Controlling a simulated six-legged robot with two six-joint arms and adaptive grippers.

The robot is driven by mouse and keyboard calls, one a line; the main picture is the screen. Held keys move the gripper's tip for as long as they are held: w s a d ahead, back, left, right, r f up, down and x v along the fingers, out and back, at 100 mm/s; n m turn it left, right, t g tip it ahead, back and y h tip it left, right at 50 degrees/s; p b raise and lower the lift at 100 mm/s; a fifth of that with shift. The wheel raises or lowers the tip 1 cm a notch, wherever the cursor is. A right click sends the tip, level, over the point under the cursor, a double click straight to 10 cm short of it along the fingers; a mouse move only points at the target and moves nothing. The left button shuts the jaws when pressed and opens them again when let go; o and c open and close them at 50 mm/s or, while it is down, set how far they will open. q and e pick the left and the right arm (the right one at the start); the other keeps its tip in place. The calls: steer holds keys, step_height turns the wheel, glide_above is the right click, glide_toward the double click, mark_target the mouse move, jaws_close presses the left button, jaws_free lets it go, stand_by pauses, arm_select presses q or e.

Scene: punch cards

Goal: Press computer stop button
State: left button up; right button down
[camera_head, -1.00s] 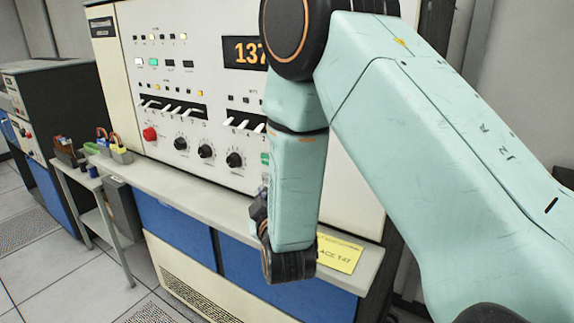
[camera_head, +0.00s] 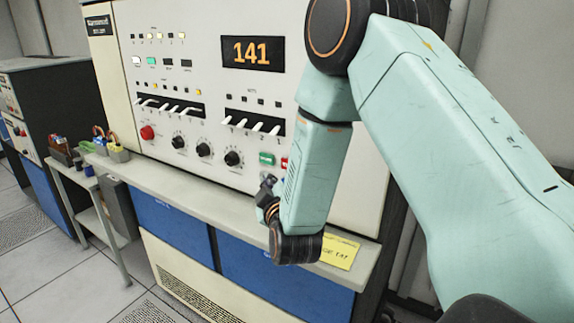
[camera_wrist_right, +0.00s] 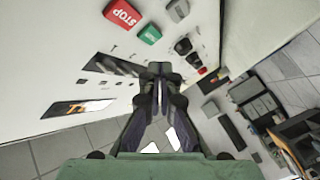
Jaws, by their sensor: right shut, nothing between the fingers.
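The computer (camera_head: 205,65) is a cream panel with switches, knobs and a display reading 141. Its red stop button (camera_head: 284,163) sits right of a green button (camera_head: 267,159), partly hidden by my right arm in the head view. In the right wrist view the red button marked STOP (camera_wrist_right: 122,13) is at the top, with the green button (camera_wrist_right: 150,35) beside it. My right gripper (camera_head: 268,184) is shut and empty, just below the two buttons in the head view. In the wrist view its fingertips (camera_wrist_right: 160,72) are apart from the STOP button. My left gripper is out of view.
A grey ledge (camera_head: 200,196) runs below the panel, with a yellow note (camera_head: 340,252) at its right. A round red knob (camera_head: 147,132) is at the panel's left. A small side table holds containers (camera_head: 118,153). Another cabinet (camera_head: 50,110) stands at left.

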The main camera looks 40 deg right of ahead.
steer(key=d, duration=0.1)
steer(key=w+d+p, duration=0.1)
steer(key=d, duration=0.1)
steer(key=w+d, duration=0.1)
steer(key=d, duration=0.1)
steer(key=shift+d+f, duration=0.15)
steer(key=shift+d, duration=0.1)
stand_by(0.3)
steer(key=shift+a, duration=0.25)
steer(key=shift+d, duration=0.25)
